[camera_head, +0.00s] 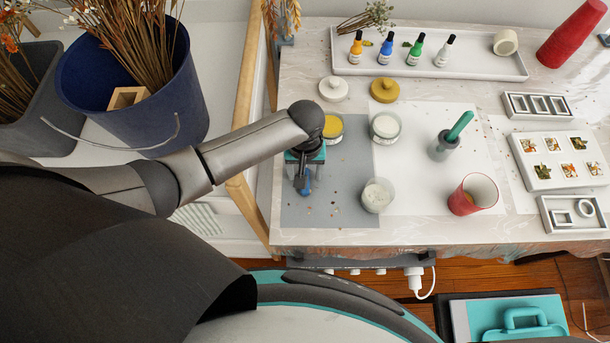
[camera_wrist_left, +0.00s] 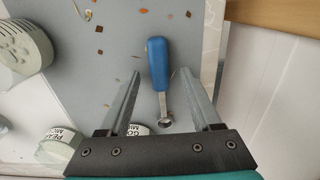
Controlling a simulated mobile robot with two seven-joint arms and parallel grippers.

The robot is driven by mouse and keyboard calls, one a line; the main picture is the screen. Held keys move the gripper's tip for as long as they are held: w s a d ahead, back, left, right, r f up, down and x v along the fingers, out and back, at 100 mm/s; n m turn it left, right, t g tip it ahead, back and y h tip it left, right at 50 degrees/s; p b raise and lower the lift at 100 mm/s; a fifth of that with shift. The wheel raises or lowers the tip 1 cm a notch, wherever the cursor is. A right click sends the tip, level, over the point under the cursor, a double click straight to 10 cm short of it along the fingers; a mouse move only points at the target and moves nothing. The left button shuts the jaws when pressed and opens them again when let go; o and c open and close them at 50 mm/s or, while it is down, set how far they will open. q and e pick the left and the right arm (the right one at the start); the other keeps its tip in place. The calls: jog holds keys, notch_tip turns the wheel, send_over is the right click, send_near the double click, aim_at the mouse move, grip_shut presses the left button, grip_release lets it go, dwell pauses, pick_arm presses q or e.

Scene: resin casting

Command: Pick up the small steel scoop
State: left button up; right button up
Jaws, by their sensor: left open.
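The small steel scoop (camera_wrist_left: 158,68) lies on the grey mat, with a blue handle and a small shiny steel bowl. In the head view its blue handle (camera_head: 306,185) shows just below my left gripper (camera_head: 303,171), and the rest is hidden under the gripper. My left gripper is open. In the left wrist view the scoop lies between the two fingers of the gripper (camera_wrist_left: 160,82), with a gap on both sides. The bowl end is nearer the palm. My right gripper is not in view.
A gold powder jar (camera_head: 332,127), a pearl jar (camera_head: 384,127) and a perforated-top jar (camera_head: 376,195) stand close by on the grey mat (camera_head: 335,215) and its edge. A red cup (camera_head: 472,195) stands to the right. A wooden rail (camera_head: 250,215) borders the table's left side.

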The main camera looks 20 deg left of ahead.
pick_arm(q)
jog(key=shift+f, duration=0.3)
jog(key=shift+c, duration=0.2)
grip_shut()
